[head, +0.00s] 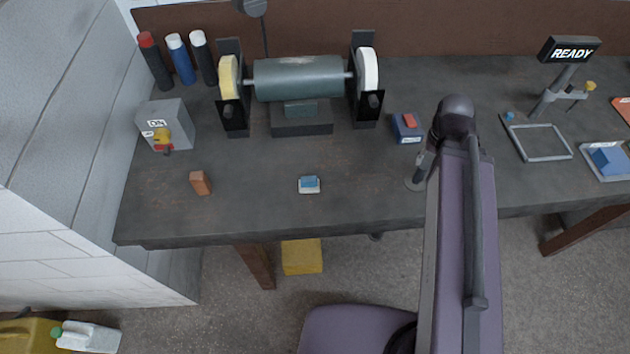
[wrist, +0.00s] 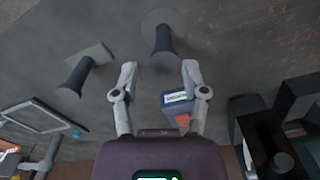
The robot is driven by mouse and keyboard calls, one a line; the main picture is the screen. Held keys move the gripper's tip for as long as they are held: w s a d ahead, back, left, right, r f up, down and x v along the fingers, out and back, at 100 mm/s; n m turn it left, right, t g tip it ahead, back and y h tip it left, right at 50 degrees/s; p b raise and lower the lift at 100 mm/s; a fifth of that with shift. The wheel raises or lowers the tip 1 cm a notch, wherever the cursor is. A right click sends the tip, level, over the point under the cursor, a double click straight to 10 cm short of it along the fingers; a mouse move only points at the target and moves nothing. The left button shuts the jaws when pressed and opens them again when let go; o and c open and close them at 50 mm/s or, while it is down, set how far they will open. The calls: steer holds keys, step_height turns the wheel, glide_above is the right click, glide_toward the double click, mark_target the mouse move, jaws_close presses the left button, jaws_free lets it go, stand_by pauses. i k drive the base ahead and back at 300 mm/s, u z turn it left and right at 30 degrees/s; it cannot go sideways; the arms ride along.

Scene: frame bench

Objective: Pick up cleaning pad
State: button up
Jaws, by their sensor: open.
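A small pad with a blue top and white lower part (head: 309,185) lies on the bench near its front edge, left of my arm in the head view. It appears to be the cleaning pad, and I cannot make it out in the wrist view. My gripper (wrist: 158,70) is open in the wrist view, with nothing held between its fingertips. A blue box with a white label and a red part (wrist: 177,101) shows beside the right finger. In the head view my arm hides the gripper.
The grey bench (head: 250,200) carries a grinder (head: 298,78), a grey switch box (head: 167,125), an orange-brown block (head: 201,183) and the blue box (head: 406,128). Dark posts (wrist: 163,42) stand near my gripper. A grey frame (head: 543,157) lies right. Bench around the pad is clear.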

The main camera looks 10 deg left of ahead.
mark_target(308, 184)
steer(key=z, duration=0.3)
steer(key=k, duration=1.7)
steer(key=u, duration=0.35)
steer(key=i, duration=1.05)
